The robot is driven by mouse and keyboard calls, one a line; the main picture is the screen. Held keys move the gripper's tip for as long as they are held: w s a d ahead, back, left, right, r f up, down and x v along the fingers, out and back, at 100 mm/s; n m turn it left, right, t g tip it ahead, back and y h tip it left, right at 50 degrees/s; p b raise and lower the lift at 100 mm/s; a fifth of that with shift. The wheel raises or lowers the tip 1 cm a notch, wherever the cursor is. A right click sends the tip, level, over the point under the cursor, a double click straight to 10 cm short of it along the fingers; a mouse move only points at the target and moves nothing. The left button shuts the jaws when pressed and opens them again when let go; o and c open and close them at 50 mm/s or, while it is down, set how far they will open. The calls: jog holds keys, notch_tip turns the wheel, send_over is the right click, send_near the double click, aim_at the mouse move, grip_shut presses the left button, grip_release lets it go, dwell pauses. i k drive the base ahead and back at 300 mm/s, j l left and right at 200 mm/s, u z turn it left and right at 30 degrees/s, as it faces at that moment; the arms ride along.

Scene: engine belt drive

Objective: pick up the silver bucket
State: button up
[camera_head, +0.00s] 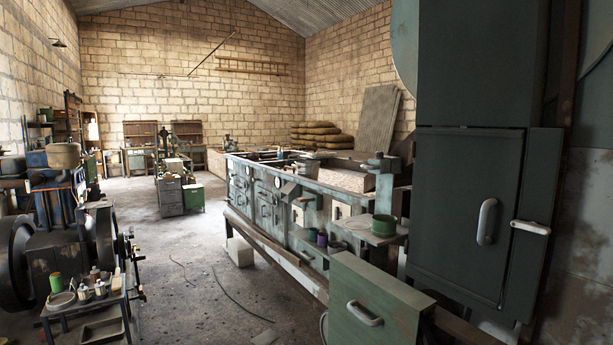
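I cannot make out a silver bucket for sure in the head view. A pale curved edge (323,326) shows low down, partly hidden behind the green drawer box, and I cannot tell what it belongs to. A small green pot (384,225) stands on the near end of the long machine bench. My gripper is not in view.
The long green machine bench (310,255) runs through the middle. A tall dark green cabinet (465,215) and a green drawer box (365,308) crowd the right front. An engine with flywheels (62,225) and a small table stand left. The concrete floor (190,265) between is mostly clear, with loose cables.

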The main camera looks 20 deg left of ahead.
aim_at(312, 174)
jog(key=i+j+u, duration=0.55)
jog(key=i, duration=0.5)
jog(key=i+j+u, duration=0.3)
jog(key=i, duration=0.25)
jog(key=i+u, duration=0.3)
jog(key=i, duration=2.3)
